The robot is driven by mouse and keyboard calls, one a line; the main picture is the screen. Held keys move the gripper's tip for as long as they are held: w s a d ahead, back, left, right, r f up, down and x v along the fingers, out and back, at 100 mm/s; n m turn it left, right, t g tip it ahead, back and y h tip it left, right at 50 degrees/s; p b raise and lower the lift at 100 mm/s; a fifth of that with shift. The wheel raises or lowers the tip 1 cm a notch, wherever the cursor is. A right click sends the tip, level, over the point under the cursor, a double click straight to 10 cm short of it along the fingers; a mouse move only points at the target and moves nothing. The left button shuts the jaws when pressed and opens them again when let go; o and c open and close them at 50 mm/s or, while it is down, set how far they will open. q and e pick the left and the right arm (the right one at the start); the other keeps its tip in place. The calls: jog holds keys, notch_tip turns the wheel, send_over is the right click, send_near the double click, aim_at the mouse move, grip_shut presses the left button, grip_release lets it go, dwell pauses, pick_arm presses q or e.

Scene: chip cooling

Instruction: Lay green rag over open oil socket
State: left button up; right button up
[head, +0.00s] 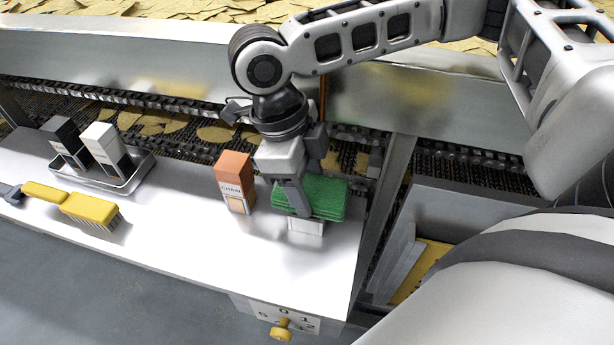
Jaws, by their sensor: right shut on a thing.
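The green rag (328,204) looks folded or stacked in layers and lies flat over a small pale block (305,227) near the right end of the white bench. Whether it rests on the block or hangs just above it, I cannot tell. My right gripper (295,204) points down from above and is shut on the green rag at its near left part. I cannot make out an open oil socket; it may be hidden behind my arm or the rag. My left gripper is not in view.
An orange carton marked CHAIN (235,182) stands close left of my right gripper. A metal tray (137,168) holds a black carton and a white carton. A yellow brush (90,212) lies at the left. A yellow knob (281,331) is on the bench front. Chips lie on the conveyor behind.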

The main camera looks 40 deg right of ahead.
jog(key=shift+f, duration=0.55)
jog(key=o, duration=1)
jog(key=shift+s, duration=0.1)
jog(key=shift+c, duration=0.2)
jog(key=v, duration=1.3)
jog(key=shift+r, duration=0.15)
